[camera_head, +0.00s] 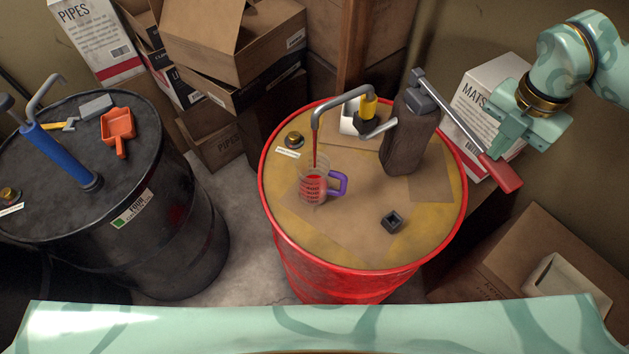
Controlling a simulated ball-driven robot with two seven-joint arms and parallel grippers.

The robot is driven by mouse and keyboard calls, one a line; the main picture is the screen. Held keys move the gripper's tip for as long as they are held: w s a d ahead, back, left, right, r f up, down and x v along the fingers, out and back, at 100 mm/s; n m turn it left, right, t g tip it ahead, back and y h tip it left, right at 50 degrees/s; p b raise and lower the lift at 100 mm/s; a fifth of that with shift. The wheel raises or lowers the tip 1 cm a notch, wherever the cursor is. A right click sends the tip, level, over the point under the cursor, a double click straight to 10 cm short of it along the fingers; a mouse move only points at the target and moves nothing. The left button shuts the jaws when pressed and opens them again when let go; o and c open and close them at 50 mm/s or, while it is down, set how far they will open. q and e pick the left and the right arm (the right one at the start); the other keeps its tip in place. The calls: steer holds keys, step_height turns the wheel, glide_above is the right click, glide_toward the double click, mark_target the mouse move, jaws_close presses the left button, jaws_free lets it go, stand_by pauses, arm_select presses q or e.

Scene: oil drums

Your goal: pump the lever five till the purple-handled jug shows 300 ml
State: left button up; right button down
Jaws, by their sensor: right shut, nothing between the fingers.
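The clear jug (312,188) with the purple handle (338,183) stands on the red drum's tan top, under the spout (316,122). A thin red stream falls from the spout into it. Red liquid shows inside, but the marks are too small to read. The pump lever (452,112) slopes from the pump down to the right and ends in a red grip (502,174) beyond the drum's rim. My right gripper (493,143) is shut and empty, just above the red grip; whether it touches the lever, I cannot tell. My left gripper is out of view.
The red drum (330,285) also carries a dark canister (408,135), a small dark square piece (392,222) and a brass cap (293,139). A black drum (170,220) with a blue pump (60,155) stands left. Cardboard boxes (230,45) crowd the back; a white box (480,95) stands behind the lever.

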steer(key=shift+f+b, duration=1.25)
steer(key=shift+f, duration=0.8)
steer(key=shift+r, duration=0.1)
step_height(320, 180, up, 16)
steer(key=p, duration=1.3)
steer(key=shift+f, duration=0.25)
steer(key=shift+f, duration=0.1)
steer(key=shift+s+f+b, duration=0.1)
steer(key=shift+f+b, duration=3.4)
steer(key=shift+f, duration=1.3)
step_height(320, 180, up, 10)
steer(key=p, duration=0.8)
